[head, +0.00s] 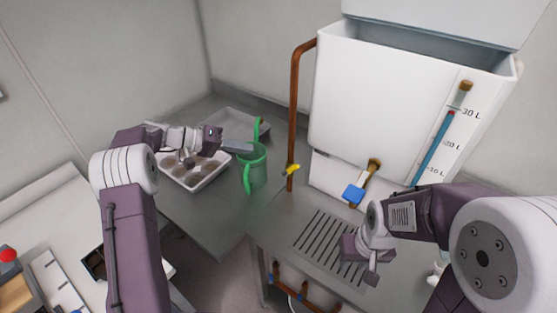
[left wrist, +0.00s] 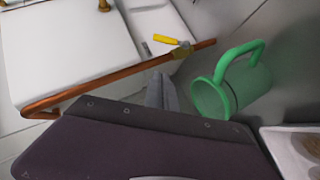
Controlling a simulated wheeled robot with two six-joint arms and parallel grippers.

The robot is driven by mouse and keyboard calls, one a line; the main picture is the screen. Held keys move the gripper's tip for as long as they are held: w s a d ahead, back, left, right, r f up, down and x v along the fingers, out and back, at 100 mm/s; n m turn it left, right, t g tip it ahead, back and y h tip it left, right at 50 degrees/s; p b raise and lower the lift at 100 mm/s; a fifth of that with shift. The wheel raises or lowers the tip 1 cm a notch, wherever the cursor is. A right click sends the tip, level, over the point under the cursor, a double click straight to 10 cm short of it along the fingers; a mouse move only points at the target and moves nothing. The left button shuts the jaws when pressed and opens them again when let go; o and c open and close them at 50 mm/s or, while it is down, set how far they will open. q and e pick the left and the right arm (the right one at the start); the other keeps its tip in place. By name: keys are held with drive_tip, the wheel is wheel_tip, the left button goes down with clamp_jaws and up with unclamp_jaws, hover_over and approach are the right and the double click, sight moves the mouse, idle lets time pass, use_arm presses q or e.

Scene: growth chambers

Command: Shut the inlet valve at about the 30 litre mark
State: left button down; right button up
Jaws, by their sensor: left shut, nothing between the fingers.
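The white tank (head: 400,105) has a gauge (head: 433,150) with a blue column, whose red top stands about level with the 30 L label. A copper inlet pipe (head: 295,110) runs down the tank's left side. The inlet valve's yellow handle (head: 292,169) is near the pipe's lower end; it also shows in the left wrist view (left wrist: 167,39). I cannot tell whether the valve is open. My left gripper (head: 246,147) is shut and empty, left of the handle and apart from it; its fingers (left wrist: 162,90) point toward the valve. My right gripper (head: 371,277) hangs over the drain grate, its fingers unclear.
A white seedling tray (head: 190,182) and an empty tray (head: 226,124) lie on the bench. A blue-handled tap (head: 354,193) is on the tank's front above the grate (head: 322,240).

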use_arm(q)
drive_tip(key=p, duration=0.3)
approach(290, 171)
drive_tip(key=w+d+r, duration=0.3)
drive_tip(key=w, duration=0.1)
drive_tip(key=d+f, duration=0.1)
drive_tip(key=s+d+f+p, duration=0.1)
drive_tip(key=d+f, duration=0.1)
drive_tip(key=shift+s+f, duration=0.2)
